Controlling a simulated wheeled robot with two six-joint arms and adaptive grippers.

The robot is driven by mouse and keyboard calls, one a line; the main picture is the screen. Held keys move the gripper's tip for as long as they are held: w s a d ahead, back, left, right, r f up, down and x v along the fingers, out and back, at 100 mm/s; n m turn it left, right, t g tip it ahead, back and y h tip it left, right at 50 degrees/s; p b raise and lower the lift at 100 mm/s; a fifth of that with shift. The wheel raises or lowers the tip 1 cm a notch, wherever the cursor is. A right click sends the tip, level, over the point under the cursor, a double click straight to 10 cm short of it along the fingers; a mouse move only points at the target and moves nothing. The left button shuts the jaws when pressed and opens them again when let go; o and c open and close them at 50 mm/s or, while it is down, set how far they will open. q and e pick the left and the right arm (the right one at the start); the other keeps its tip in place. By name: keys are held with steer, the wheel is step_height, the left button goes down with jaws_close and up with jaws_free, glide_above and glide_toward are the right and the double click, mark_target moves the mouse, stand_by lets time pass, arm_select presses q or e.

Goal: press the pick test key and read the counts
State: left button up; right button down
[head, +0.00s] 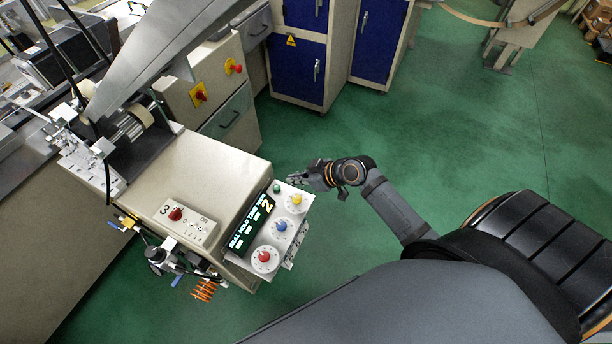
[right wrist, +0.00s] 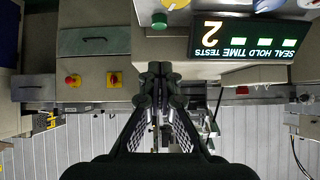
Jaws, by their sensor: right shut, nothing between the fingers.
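A green round button (head: 277,188) sits at the far end of the sloped control panel (head: 300,200); it also shows at the top of the right wrist view (right wrist: 159,20). No label on it is readable. The dark display (head: 250,222) beside it reads SEAL, HOLD, TIME and TESTS, with bars and a yellow 2; it appears upside down in the right wrist view (right wrist: 250,38). My right gripper (head: 293,179) is shut and empty, just right of the green button; in the right wrist view its fingertips (right wrist: 160,70) are below the button, apart from it. My left gripper is out of view.
Yellow (head: 296,199), blue (head: 281,225) and red (head: 263,255) knobs line the panel. A small box marked 3 with a red button (head: 175,214) is on the machine's top. Blue-doored cabinets (head: 297,70) stand behind.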

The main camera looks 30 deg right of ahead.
steer(key=v, duration=0.4)
steer(key=shift+w+d+r, duration=0.1)
steer(key=shift+w, duration=0.1)
stand_by(0.5)
